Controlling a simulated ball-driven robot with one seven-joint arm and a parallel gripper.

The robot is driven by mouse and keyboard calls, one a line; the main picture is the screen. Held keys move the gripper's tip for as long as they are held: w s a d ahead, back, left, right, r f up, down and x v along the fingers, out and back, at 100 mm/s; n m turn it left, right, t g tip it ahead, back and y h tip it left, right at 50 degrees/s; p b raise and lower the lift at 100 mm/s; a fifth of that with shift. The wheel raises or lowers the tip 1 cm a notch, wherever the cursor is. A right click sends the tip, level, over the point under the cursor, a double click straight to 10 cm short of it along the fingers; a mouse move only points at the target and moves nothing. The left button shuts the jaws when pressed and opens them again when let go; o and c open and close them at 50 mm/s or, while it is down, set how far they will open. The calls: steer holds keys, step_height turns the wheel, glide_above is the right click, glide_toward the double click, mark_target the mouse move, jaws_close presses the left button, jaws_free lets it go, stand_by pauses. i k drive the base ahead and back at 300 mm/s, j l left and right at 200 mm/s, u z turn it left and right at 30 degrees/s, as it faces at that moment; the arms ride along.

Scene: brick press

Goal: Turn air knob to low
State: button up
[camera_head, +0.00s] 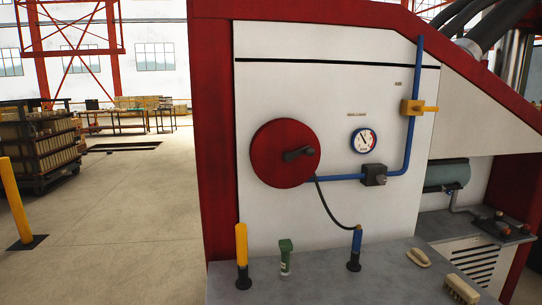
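A small dark block with a knob (374,175) sits on the blue air pipe (408,135) on the white panel; it looks like the air knob, but its setting is too small to read. A round pressure gauge (363,140) is just above it, with a blue-and-red rim and a needle. A yellow valve (417,107) with a handle pointing right sits higher on the same pipe. My gripper is not in view.
A grey ledge (320,285) below the panel holds a yellow-and-black upright tool (242,250), a green item (286,257), a blue-and-black tool (356,245) with a black hose, and brushes (462,289). The red frame (213,130) borders the panel. Open floor lies left.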

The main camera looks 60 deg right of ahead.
mark_target(381, 178)
steer(key=z, duration=1.9)
steer(key=k+l, duration=0.05)
